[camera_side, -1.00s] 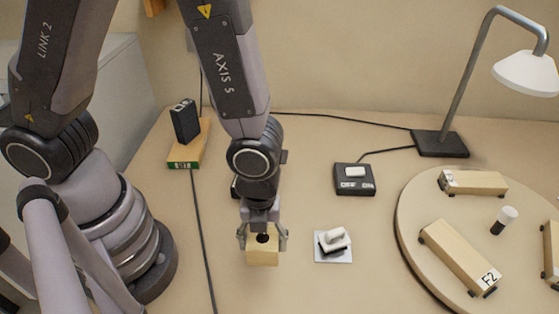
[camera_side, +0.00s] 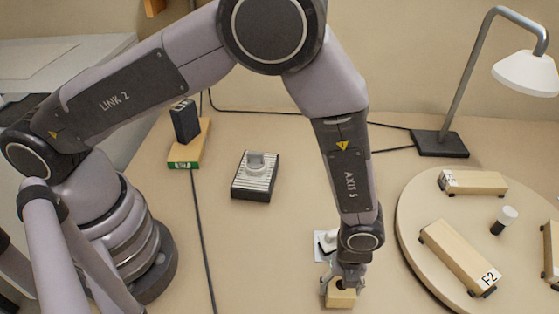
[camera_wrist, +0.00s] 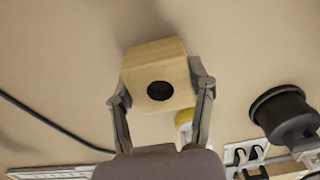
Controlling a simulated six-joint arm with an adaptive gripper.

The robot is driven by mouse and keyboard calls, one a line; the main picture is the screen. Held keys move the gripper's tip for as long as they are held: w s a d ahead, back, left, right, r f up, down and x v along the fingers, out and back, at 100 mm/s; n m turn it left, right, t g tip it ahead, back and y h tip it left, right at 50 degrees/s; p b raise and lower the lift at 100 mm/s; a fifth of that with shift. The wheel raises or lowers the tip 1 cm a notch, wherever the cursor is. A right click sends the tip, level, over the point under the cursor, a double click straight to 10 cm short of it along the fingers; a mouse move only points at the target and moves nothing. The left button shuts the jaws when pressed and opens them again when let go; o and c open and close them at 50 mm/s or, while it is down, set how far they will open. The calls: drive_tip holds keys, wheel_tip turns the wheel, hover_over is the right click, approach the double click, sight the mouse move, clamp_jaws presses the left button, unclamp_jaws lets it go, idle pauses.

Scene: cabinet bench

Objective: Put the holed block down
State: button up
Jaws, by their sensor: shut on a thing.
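The holed block (camera_side: 341,299) is a pale wooden block with a round dark hole, seen clearly in the wrist view (camera_wrist: 155,62). My gripper (camera_side: 341,287) is shut on it, with one finger on each side, as the wrist view (camera_wrist: 161,92) also shows. The block is near the front of the bench, right of centre in the side view. Bare tabletop (camera_wrist: 70,50) shows around it in the wrist view. I cannot tell whether its underside touches the bench.
A white pad with a black-and-white piece (camera_side: 326,243) lies just behind my gripper, partly hidden. A ribbed black box (camera_side: 255,176) stands left. The round board (camera_side: 415,235) with wooden blocks (camera_side: 460,257) is right. A lamp (camera_side: 440,144) stands behind. Bench left of my gripper is clear.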

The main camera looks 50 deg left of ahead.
drive_tip(key=shift+f, duration=0.9)
drive_tip(key=shift+f, duration=0.15)
drive_tip(key=o, duration=1.1)
